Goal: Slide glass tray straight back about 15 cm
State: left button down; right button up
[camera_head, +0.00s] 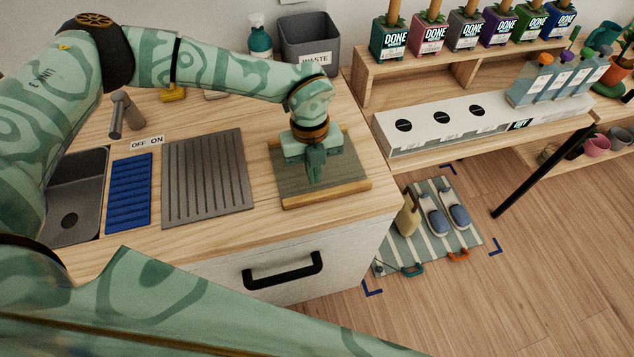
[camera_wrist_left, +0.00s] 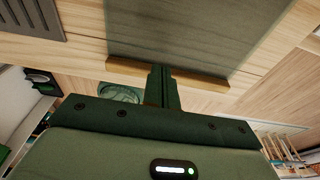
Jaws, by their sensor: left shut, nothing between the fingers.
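The glass tray (camera_head: 346,167) is a grey-green rectangular panel with wooden rails along its near and far edges. It lies flat on the right part of the wooden counter. In the left wrist view its panel (camera_wrist_left: 195,30) fills the top, with one rail below it. My left gripper (camera_head: 315,179) points down over the tray, shut and empty, with its fingertips close to the near rail. In the left wrist view the shut fingers (camera_wrist_left: 161,78) overlap the middle of that rail. I cannot tell whether they touch it. My right gripper is not in view.
A ribbed grey drain mat (camera_head: 208,177), a blue mat (camera_head: 130,192) and a sink (camera_head: 75,190) lie left of the tray. A grey waste bin (camera_head: 309,46) and a teal bottle (camera_head: 260,38) stand behind. The counter's front edge is close to the tray.

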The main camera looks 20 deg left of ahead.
aim_at(316, 196)
pick_arm(q)
jog(key=shift+s+d+f, duration=0.25)
jog(key=shift+s+d, duration=0.15)
jog(key=shift+s, duration=0.2)
jog(key=shift+s+d+f, duration=0.25)
jog(key=shift+s+d, duration=0.15)
jog(key=shift+s, duration=0.2)
jog(key=shift+f, duration=0.2)
jog(key=shift+s+a+f, duration=0.1)
jog(key=shift+s+f, duration=0.05)
